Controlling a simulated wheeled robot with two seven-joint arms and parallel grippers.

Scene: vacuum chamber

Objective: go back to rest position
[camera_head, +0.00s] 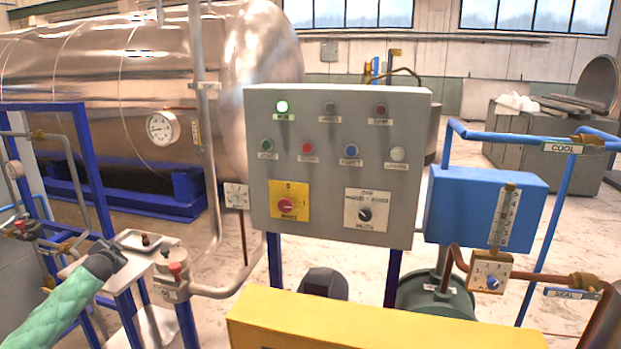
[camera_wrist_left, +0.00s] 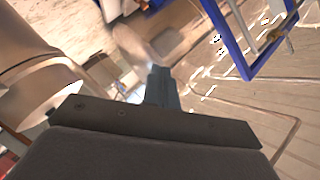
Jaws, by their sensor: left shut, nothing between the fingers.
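My left gripper (camera_head: 118,252) is at the lower left of the head view, at the end of my arm in its green sleeve. It is shut and empty. It is just left of a small tray (camera_head: 141,240) with small dark items on it; I cannot tell whether it touches the tray's stand. In the left wrist view its closed fingers (camera_wrist_left: 161,85) point away from the camera with nothing between them. My right gripper is in neither view.
A grey control panel (camera_head: 335,235) with a lit green lamp stands in the middle. A red-topped valve (camera_head: 170,278) and pipe stand right of my left gripper. A yellow housing (camera_head: 380,325) crosses the front. A blue box (camera_head: 465,215) with a gauge is right.

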